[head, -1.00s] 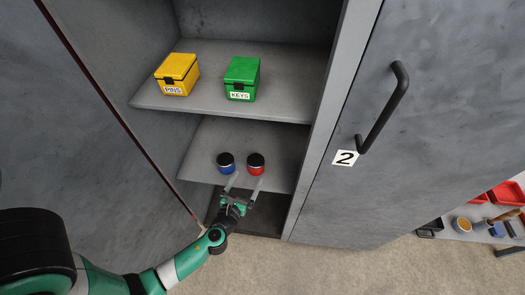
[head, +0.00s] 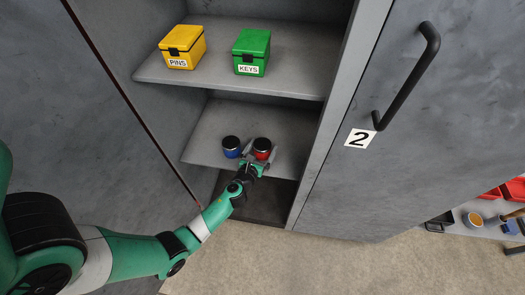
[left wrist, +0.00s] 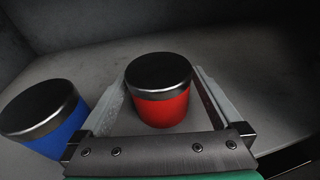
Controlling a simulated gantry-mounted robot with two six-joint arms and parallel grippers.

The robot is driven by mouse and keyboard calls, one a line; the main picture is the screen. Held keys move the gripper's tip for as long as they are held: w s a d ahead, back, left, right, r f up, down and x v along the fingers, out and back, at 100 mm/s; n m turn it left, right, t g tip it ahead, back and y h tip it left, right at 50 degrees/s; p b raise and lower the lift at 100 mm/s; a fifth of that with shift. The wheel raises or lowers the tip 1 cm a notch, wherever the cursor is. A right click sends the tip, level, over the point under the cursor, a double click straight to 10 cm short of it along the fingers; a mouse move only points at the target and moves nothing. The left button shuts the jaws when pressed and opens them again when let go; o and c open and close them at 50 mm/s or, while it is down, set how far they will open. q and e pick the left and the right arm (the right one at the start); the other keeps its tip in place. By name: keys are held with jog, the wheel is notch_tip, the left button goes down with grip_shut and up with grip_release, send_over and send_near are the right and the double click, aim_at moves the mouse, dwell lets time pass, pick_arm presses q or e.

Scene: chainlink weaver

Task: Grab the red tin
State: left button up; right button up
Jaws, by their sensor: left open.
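The red tin (head: 263,154) with a black lid stands upright on the lower cabinet shelf. In the left wrist view the red tin (left wrist: 162,103) sits between the two fingers of my left gripper (left wrist: 165,92), which is open around it. A small gap shows beside the tin, and I cannot tell whether either finger touches it. In the head view my left gripper (head: 258,160) reaches over the shelf front at the tin and partly covers it. My right gripper is not in view.
A blue tin (head: 231,150) stands just left of the red one, also in the left wrist view (left wrist: 50,130), close outside the left finger. The shelf above holds a yellow PINS box (head: 183,47) and a green KEYS box (head: 252,50). A closed door (head: 440,130) marked 2 is to the right.

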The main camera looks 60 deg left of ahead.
aim_at(261, 146)
pick_arm(q)
jog(key=shift+c, duration=0.6)
jog(key=c, duration=1.3)
jog(key=shift+r+p, duration=0.4)
jog(key=shift+p, duration=0.1)
jog(key=r+p, duration=0.4)
jog(key=shift+s+d+r+p, duration=0.35)
jog(key=s+d+r+p, duration=0.2)
jog(key=s+d, duration=0.1)
jog(key=s+d+r+p, duration=0.2)
jog(key=s+d+r, duration=0.1)
jog(key=s+d+r+p, duration=0.2)
jog(key=s+d+p, duration=0.1)
jog(key=shift+s+d+r, duration=0.1)
jog(key=shift+d+r, duration=0.05)
jog(key=shift+r, duration=0.1)
